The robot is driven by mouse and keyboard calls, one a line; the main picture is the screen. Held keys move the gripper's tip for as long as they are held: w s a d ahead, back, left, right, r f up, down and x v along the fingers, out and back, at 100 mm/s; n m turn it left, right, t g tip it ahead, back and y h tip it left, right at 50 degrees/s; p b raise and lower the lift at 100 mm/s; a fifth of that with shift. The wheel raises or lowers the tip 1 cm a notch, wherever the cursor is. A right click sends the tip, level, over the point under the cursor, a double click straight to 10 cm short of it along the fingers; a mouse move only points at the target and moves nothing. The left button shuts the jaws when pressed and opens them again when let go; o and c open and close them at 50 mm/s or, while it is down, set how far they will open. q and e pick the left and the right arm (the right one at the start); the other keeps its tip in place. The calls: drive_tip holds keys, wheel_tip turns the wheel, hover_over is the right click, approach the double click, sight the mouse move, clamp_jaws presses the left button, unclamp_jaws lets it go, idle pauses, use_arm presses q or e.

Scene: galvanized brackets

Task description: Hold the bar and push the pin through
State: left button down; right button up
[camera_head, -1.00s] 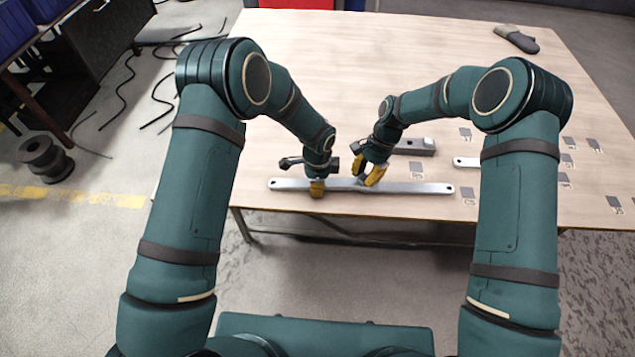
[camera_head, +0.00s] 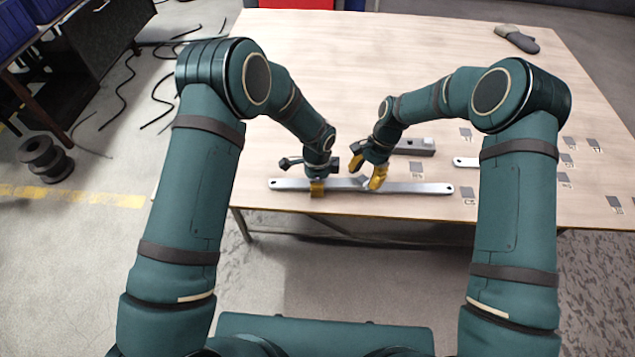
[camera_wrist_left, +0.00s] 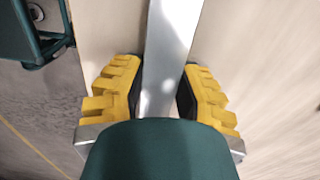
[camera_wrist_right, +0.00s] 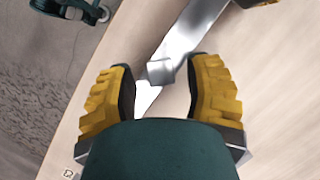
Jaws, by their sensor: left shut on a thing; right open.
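A long flat galvanized bar (camera_head: 420,188) lies along the table's front edge, with a hole near each end. My left gripper (camera_head: 317,188) is shut on the bar left of its middle; the left wrist view shows the bar (camera_wrist_left: 168,45) between the yellow fingers. My right gripper (camera_head: 368,174) is open over the bar's middle. In the right wrist view a small shiny metal piece (camera_wrist_right: 161,71) stands out at the bar, between the open fingers and apart from them. I cannot tell whether it is the pin or part of the bar.
A grey metal block (camera_head: 414,146) lies behind my right gripper. Another flat bar (camera_head: 466,162) is partly hidden by my right arm. Small dark labelled squares dot the right side. A grey-brown object (camera_head: 518,39) lies at the back right.

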use_arm(q)
drive_tip(key=shift+s+f, duration=0.1)
drive_tip(key=shift+f, duration=0.05)
use_arm(e)
drive_tip(key=shift+r, duration=2.9)
use_arm(q)
drive_tip(key=c, duration=0.7)
unclamp_jaws()
drive_tip(key=shift+o, duration=0.2)
wheel_tip(320, 180, up, 12)
